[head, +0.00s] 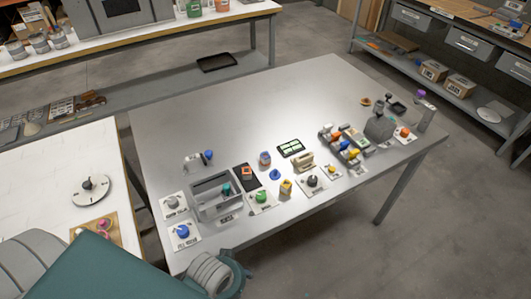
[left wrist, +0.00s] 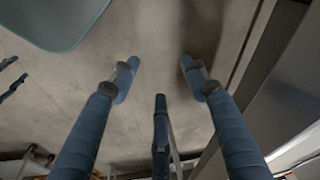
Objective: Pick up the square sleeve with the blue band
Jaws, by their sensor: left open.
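A small block-like piece (head: 265,158) with blue and pale orange-brown parts stands near the middle of the steel table (head: 340,90). It may be the square sleeve with the blue band, but it is too small to be sure. An orange-topped square piece (head: 248,173) is left of it on a black mat, and a yellow squarish piece (head: 286,187) is nearer the front. In the left wrist view my left gripper (left wrist: 160,78) is open and empty, facing the bare floor. My left arm enters the head view at the lower left, at the table's front edge. My right gripper is out of view.
A grey bin (head: 210,208), labelled cards with coloured knobs and a rack of colourful pieces (head: 345,143) crowd the table's front half. A blue disc (head: 275,175) lies close to the block-like piece. The table's back half is mostly clear. A white table (head: 60,165) stands left.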

